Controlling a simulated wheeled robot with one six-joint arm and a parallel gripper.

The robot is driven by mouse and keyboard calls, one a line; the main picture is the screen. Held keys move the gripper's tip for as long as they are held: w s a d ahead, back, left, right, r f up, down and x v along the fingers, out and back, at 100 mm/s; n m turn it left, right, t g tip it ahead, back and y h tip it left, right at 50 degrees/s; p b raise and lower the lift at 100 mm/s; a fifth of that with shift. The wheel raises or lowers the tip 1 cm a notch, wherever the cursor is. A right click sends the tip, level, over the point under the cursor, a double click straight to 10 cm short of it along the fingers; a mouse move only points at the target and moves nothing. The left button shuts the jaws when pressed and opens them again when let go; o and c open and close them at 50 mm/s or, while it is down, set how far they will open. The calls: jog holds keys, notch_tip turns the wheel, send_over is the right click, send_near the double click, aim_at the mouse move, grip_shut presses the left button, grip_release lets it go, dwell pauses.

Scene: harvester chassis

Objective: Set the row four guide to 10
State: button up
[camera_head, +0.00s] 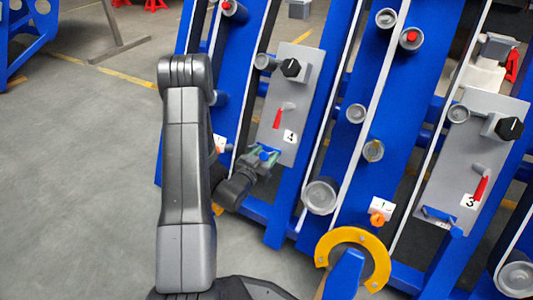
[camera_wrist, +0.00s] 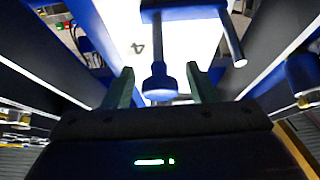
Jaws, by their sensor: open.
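The grey row four panel (camera_head: 283,120) carries a label "4", a black knob (camera_head: 291,68) and a red-handled lever (camera_head: 278,117). At its lower end is a small blue guide (camera_head: 268,153), partly hidden by my gripper (camera_head: 262,157). In the wrist view a blue stem with a round end, seemingly the guide (camera_wrist: 160,82), lies between the two greenish fingers of my gripper (camera_wrist: 162,84). The fingers are open, with a gap visible on both sides of the round end. The "4" shows upside down on the white panel behind. No scale reading is legible.
A similar grey panel (camera_head: 470,165) marked "3" stands to the right. Blue frame rails, white belts and rollers (camera_head: 321,195) run close on both sides of the panels. A yellow ring part (camera_head: 353,240) is low in front. The left floor (camera_head: 90,180) is clear.

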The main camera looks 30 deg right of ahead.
jog(key=p+v, duration=0.2)
jog(key=v, duration=1.1)
jog(key=shift+d, duration=0.15)
jog(key=b+x, duration=0.2)
jog(key=x, duration=1.1)
jog(key=shift+w+d, duration=0.15)
jog(key=shift+d, duration=0.05)
jog(key=shift+w+r, duration=0.1)
jog(key=shift+w, duration=0.25)
